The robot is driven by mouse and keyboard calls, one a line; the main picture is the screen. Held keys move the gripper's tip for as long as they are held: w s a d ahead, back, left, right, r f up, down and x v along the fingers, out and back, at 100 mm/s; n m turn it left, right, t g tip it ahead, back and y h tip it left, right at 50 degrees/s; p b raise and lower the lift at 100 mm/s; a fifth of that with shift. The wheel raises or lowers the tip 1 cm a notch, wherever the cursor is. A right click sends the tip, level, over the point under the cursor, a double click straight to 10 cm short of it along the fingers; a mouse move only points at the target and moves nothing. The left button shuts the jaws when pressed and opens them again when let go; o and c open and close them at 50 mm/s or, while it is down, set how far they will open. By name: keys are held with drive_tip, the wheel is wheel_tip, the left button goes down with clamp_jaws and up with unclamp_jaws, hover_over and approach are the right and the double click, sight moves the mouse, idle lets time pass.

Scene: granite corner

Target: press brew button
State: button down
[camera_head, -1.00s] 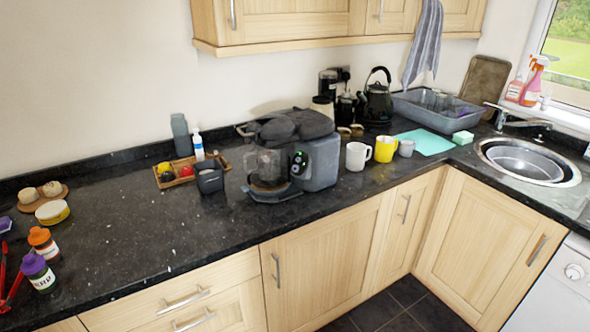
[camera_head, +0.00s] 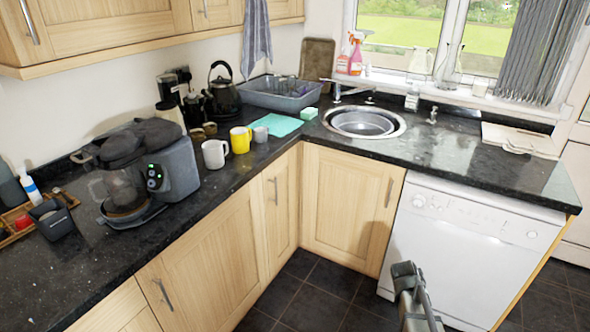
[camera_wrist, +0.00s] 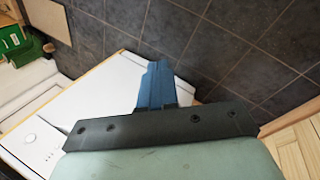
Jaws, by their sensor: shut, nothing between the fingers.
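The coffee machine (camera_head: 178,168) stands on the dark counter at the left of the head view. It is dark grey with a glass carafe (camera_head: 118,190) at its front left. A small black control panel (camera_head: 155,177) with green-lit marks is on its front; I cannot tell which mark is the brew button. My gripper (camera_wrist: 155,72) shows in the wrist view with its blue fingers shut and empty. It is over the floor near the dishwasher, well apart from the coffee machine, which the wrist view does not show. Part of my arm shows at the bottom of the head view.
A white mug (camera_head: 215,154), a yellow mug (camera_head: 240,140) and a grey cup (camera_head: 260,134) stand right of the machine. A wooden tray (camera_head: 18,228) and dark container (camera_head: 52,219) are at its left. The white dishwasher (camera_head: 465,250) is under the right counter. Counter front is clear.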

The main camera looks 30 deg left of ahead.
sight(152, 183)
drive_tip(key=a+r+n+t+h, duration=0.1)
drive_tip(key=a+r+n+t, duration=0.35)
drive_tip(key=a, duration=0.95)
drive_tip(key=a+r+n+t, duration=0.2)
drive_tip(key=a+r, duration=0.6)
drive_tip(key=a, duration=0.7)
drive_tip(key=a+r+n+t+h, duration=0.1)
drive_tip(key=a+r+n+t, duration=0.35)
drive_tip(key=a, duration=0.95)
drive_tip(key=s+a+r+n+t+y, duration=0.1)
drive_tip(key=s+a+r+t, duration=0.1)
drive_tip(key=s+a+r, duration=0.7)
drive_tip(key=s+a+r+t+y, duration=0.1)
drive_tip(key=s+a+r, duration=0.4)
drive_tip(key=a, duration=0.6)
drive_tip(key=s+a+r+t+y, duration=0.1)
drive_tip(key=s+a+r, duration=0.2)
drive_tip(key=s, duration=0.4)
drive_tip(key=s+a+r+n+t+y, duration=0.1)
drive_tip(key=s+a+r, duration=0.2)
drive_tip(key=s+a, duration=0.2)
drive_tip(key=s+a+r+n+t, duration=0.1)
drive_tip(key=s+a+r+t, duration=0.1)
drive_tip(key=s, duration=0.6)
drive_tip(key=a+r, duration=0.1)
drive_tip(key=a, duration=0.1)
drive_tip(key=shift+s+a+r+y, duration=0.3)
drive_tip(key=shift+r+y, duration=0.05)
drive_tip(key=shift+y, duration=0.05)
drive_tip(key=shift+w, duration=0.15)
